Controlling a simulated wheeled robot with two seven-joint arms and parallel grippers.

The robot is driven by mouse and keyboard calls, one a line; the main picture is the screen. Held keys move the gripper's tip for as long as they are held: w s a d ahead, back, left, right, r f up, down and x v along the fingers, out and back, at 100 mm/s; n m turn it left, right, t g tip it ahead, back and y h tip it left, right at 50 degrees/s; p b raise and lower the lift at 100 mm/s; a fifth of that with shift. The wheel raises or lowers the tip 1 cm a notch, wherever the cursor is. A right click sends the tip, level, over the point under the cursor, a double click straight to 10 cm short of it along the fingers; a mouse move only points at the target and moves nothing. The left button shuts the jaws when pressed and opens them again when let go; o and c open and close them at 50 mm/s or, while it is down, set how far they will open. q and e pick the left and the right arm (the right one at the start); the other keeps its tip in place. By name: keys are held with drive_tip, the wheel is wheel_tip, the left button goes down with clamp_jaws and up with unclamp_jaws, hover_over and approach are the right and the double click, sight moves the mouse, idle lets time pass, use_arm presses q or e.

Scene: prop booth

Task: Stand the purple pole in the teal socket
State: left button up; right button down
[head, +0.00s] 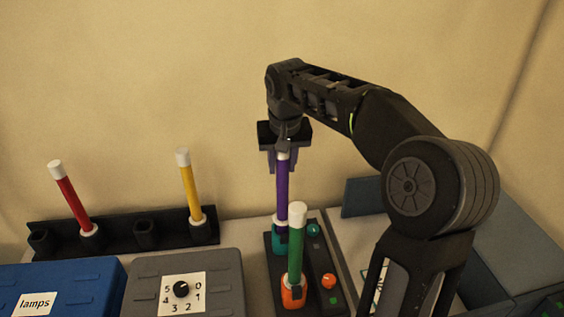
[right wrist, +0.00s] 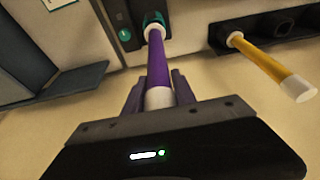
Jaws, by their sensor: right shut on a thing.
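The purple pole (head: 282,190) has white ends and stands upright. My right gripper (head: 282,162) is shut on its white upper end. The teal socket (head: 278,243) is on the dark panel, directly under the pole. In the right wrist view the purple pole (right wrist: 159,65) runs from my right gripper (right wrist: 157,95) to the teal socket (right wrist: 152,18). Its white lower end meets the socket's mouth; I cannot tell how deep it sits. My left gripper is not in view.
A green pole (head: 296,240) stands in the orange socket (head: 293,293), close in front. A black rack (head: 120,232) at left holds a red pole (head: 70,195) and a yellow pole (head: 190,188). A grey dial box (head: 228,270) and a blue lamps box (head: 85,280) stand in front of it.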

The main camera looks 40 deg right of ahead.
drive_tip(key=shift+f+b, duration=0.9)
drive_tip(key=shift+f, duration=0.45)
drive_tip(key=c, duration=0.9)
unclamp_jaws()
drive_tip(key=shift+c, duration=0.2)
drive_tip(key=v, duration=0.8)
drive_tip(key=shift+b, duration=0.3)
drive_tip(key=shift+f, duration=0.1)
